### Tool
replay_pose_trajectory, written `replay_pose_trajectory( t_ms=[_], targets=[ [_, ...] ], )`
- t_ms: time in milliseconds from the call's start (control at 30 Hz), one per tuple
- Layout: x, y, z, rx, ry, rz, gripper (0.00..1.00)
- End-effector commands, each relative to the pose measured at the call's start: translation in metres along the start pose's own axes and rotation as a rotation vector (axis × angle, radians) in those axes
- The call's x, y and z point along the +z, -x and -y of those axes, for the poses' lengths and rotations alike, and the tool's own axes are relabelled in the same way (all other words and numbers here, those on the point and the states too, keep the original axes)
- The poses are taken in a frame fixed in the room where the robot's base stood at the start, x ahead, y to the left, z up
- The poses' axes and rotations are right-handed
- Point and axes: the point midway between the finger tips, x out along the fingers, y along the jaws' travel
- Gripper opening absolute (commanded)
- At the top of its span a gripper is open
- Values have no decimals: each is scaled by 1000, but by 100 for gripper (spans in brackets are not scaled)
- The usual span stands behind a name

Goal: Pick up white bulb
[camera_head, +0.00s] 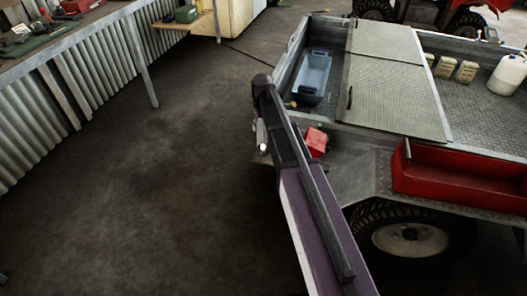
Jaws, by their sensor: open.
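A small, pale, rounded thing (261,135) shows at the left side of my dark arm, above a small light ledge (262,158). It is partly hidden by the arm, and I cannot tell for certain whether it is the white bulb. No other white bulb can be made out. My arm reaches from the bottom right up to the middle of the view. My gripper's fingers cannot be made out; they seem hidden by the arm.
A workbench (70,38) stands at left. The floor (150,190) between is clear.

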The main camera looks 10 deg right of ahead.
Motion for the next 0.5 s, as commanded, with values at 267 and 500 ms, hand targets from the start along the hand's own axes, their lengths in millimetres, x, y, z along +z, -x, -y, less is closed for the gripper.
replay_pose_trajectory(
  t_ms=[267,500],
  targets=[
    [0,-26,-1,0,-1,0,76],
    [0,-45,-1,0,-1,0,76]
  ],
)
